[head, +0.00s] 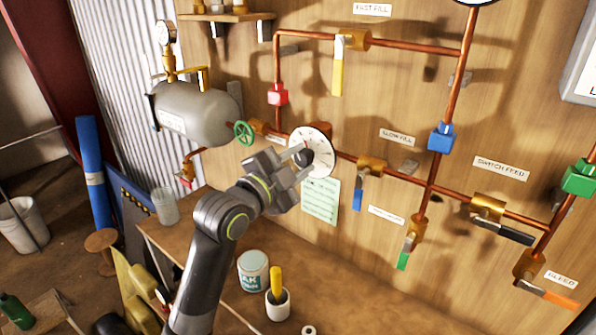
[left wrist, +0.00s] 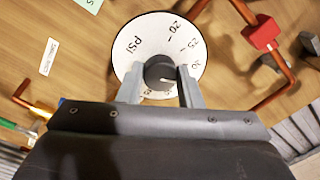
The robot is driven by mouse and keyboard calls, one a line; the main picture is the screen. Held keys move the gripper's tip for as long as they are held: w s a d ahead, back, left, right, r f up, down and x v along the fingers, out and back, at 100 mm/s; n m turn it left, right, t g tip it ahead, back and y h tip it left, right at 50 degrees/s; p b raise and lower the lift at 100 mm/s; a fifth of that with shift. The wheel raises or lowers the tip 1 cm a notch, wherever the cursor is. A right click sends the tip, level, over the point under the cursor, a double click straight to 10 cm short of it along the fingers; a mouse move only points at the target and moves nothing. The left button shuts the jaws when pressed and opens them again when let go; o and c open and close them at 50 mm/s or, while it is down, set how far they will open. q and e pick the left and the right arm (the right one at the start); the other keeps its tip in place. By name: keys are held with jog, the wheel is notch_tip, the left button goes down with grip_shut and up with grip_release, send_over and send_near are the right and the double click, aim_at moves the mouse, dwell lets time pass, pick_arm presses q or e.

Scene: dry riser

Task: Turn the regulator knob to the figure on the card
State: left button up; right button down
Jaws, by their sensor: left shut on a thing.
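The regulator is a round white dial (head: 322,143) on the wooden panel, with a dark knob (head: 304,157) at its centre. My left gripper (head: 302,163) is shut on the knob, one finger on each side. In the left wrist view the dial (left wrist: 133,62) shows "PSI" and figures such as 20. The dark knob (left wrist: 160,72) there has a pale pointer line, pointing right in that view. The lower dial figures are partly hidden by my gripper (left wrist: 161,88). A pale green card (head: 321,201) hangs below the dial; its writing is too small to read. My right gripper is not in view.
Copper pipes and coloured valves surround the dial, including a green handwheel (head: 243,133), a yellow lever (head: 338,68) and a blue lever (head: 357,198). A grey tank (head: 198,112) is at the left. Below, a bench (head: 345,285) carries a paint can (head: 253,270) and a white cup (head: 278,304).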

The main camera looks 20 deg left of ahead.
pick_arm(q)
jog(key=m+b, duration=0.2)
jog(key=m, duration=0.2)
jog(key=shift+f+m+b, duration=0.1)
jog(key=shift+m+b, duration=0.3)
dwell(0.4)
jog(key=o, duration=1)
